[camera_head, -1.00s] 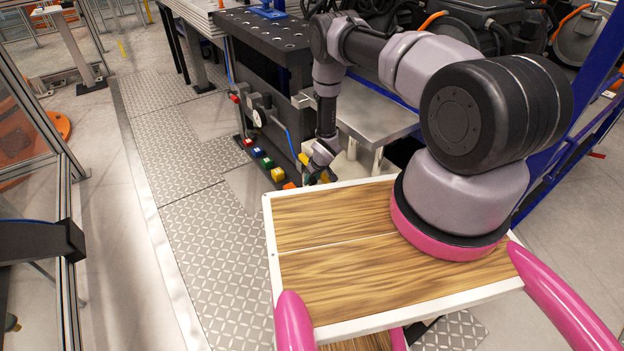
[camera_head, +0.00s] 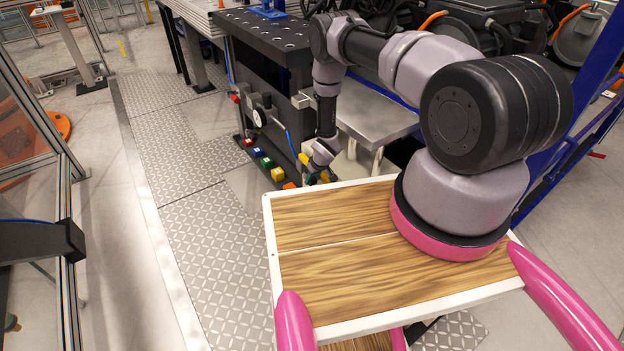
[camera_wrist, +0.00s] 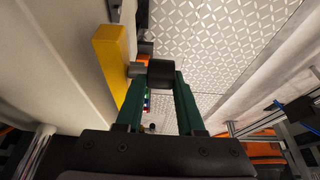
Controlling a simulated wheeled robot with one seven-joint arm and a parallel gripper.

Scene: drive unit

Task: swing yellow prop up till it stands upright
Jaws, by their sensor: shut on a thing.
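The yellow prop (camera_wrist: 112,66) is a flat bar at the left of the wrist view, beside a pale panel. A short grey pin joins it to a black round knob (camera_wrist: 161,72). My gripper (camera_wrist: 160,84) has its two green fingers closed on this knob, one on each side. In the head view my gripper (camera_head: 318,172) is low beside the black bench, and only a small yellow patch of the prop (camera_head: 304,158) shows there. The arm hides most of the prop, so its exact angle is hard to tell.
Coloured button boxes (camera_head: 266,162) stand in a row on the floor left of my gripper. A dial gauge (camera_head: 259,113) is on the side of the black bench (camera_head: 262,40). A grey metal shelf (camera_head: 372,118) is close behind the arm. The patterned floor plates (camera_head: 205,235) are clear.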

